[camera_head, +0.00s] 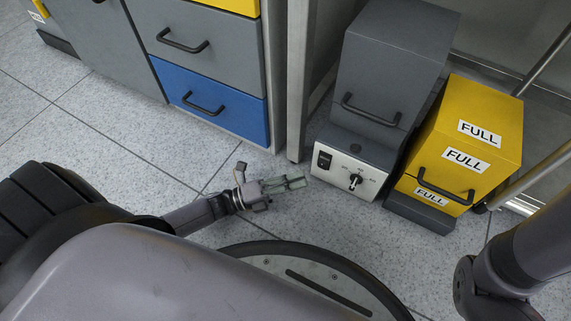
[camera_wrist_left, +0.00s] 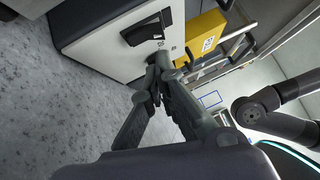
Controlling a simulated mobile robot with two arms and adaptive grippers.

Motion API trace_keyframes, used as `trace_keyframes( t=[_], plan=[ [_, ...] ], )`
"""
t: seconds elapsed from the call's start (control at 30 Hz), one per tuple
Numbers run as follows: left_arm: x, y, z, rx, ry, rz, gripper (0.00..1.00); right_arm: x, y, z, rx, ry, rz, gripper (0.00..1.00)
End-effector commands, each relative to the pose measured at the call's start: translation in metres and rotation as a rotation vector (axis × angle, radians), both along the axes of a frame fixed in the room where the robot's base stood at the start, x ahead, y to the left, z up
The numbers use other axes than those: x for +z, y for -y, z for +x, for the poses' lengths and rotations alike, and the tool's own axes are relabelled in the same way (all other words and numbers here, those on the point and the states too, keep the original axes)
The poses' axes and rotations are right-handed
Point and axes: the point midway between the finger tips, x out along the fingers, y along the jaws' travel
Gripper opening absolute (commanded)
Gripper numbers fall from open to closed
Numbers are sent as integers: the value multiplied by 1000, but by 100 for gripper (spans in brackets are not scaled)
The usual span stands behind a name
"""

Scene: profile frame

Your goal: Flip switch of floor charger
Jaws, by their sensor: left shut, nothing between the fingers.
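The floor charger is a dark grey box with a white front panel (camera_head: 342,190) low on the floor. The panel carries a black rocker switch (camera_head: 324,160) at its left and a black rotary knob (camera_head: 355,180) at its middle. My left gripper (camera_head: 303,182) is shut and empty, low over the floor just left of the panel. In the left wrist view, the left gripper's fingertips (camera_wrist_left: 158,72) point at the white panel (camera_wrist_left: 95,45), near a black control (camera_wrist_left: 147,27). I cannot tell whether they touch it. My right gripper is out of view.
A yellow box (camera_head: 475,130) labelled FULL stands right of the charger. A cabinet with a blue drawer (camera_head: 215,105) and a metal post (camera_head: 298,80) stand to the left. The tiled floor (camera_head: 120,150) before the cabinet is clear. A metal rail is at the right.

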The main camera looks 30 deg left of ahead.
Motion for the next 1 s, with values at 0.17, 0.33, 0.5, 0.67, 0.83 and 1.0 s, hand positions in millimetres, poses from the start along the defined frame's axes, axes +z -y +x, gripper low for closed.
trace_keyframes(
  t=[0.17, 0.33, 0.5, 0.67, 0.83, 1.0],
  plan=[
    [3, 22, 20, -1, 3, -1, 0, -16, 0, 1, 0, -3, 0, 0],
    [6, 32, 29, 0, 0, 0, 0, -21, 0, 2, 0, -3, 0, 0],
    [9, 34, 31, 0, 0, 0, 0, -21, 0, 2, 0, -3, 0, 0],
    [9, 34, 31, 1, -1, 0, 0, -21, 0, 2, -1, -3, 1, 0],
    [10, 34, 30, 1, -9, 1, 0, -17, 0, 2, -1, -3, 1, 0],
    [16, 34, 22, 0, -59, 3, 0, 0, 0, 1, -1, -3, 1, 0]
  ],
)
